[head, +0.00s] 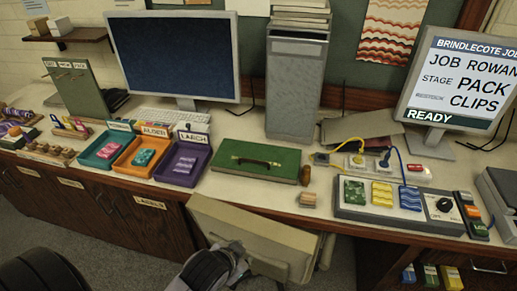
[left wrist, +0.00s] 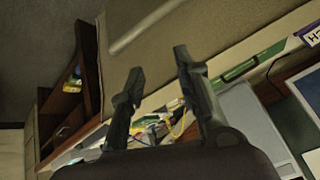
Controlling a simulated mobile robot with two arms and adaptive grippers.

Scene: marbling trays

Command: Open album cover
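A flat green album (head: 230,157) lies on the desk, its cover down, with a dark and brass handle (head: 258,163) across its top. In the left wrist view only a narrow green strip (left wrist: 265,60), likely its edge, shows behind a beige panel. My left gripper (head: 235,252) is low in front of the desk, below and apart from the album, close to the beige panel. In the left wrist view its two fingers (left wrist: 158,65) stand apart with nothing between them. My right gripper is in neither view.
The beige panel (head: 250,232) with a pale bar stands before the desk's front edge. Teal, orange and purple trays (head: 182,180) sit left of the album. A small brown knob-like object (head: 305,175) and a grey control board (head: 350,212) are right. A grey tower (head: 295,85) stands behind.

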